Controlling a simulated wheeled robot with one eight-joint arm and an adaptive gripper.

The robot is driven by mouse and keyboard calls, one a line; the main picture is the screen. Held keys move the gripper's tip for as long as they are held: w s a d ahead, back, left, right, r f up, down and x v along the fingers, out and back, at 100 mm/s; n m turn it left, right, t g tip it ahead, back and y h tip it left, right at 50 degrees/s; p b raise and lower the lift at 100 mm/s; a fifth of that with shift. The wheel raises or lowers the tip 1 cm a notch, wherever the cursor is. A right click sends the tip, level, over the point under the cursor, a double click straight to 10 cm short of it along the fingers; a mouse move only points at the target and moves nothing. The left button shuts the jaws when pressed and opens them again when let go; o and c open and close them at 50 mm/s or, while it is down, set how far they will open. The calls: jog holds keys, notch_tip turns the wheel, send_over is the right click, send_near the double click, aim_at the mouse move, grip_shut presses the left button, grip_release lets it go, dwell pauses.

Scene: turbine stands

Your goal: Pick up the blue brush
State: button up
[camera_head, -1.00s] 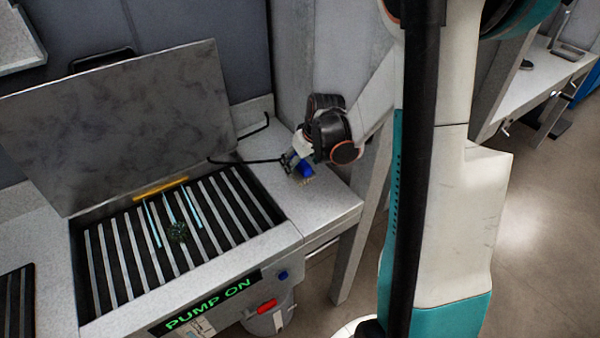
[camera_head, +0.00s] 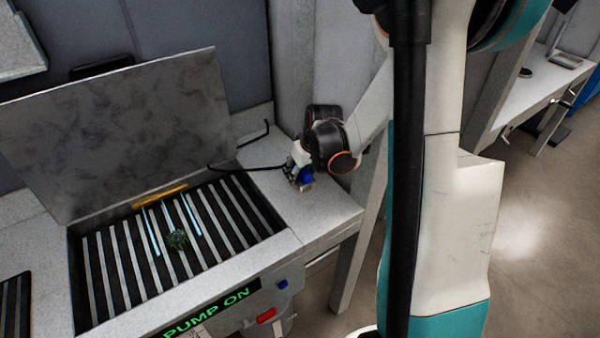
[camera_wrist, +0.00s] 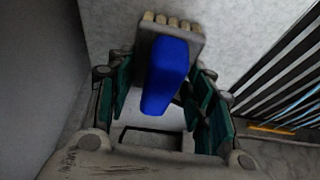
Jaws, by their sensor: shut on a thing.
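The blue brush (camera_wrist: 166,75) has a blue handle and a block with tan bristle tufts. In the wrist view it lies between the fingers of my gripper (camera_wrist: 160,100), with its bristle end pointing away from the palm. My gripper is shut on the brush. The head view is too small to tell whether the bristles touch the counter.
The wash basin's slatted grate (camera_head: 170,250) is to the left, with a small dark green part (camera_head: 177,240) on it. A raised lid (camera_head: 120,140) stands behind it. A thin black hose (camera_head: 240,168) reaches toward my gripper. A "PUMP ON" display (camera_head: 208,312) is in front.

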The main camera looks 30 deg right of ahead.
notch_tip(320, 180, up, 20)
jog(key=p, duration=0.6)
jog(key=shift+p, duration=0.4)
jog(key=shift+f, duration=0.1)
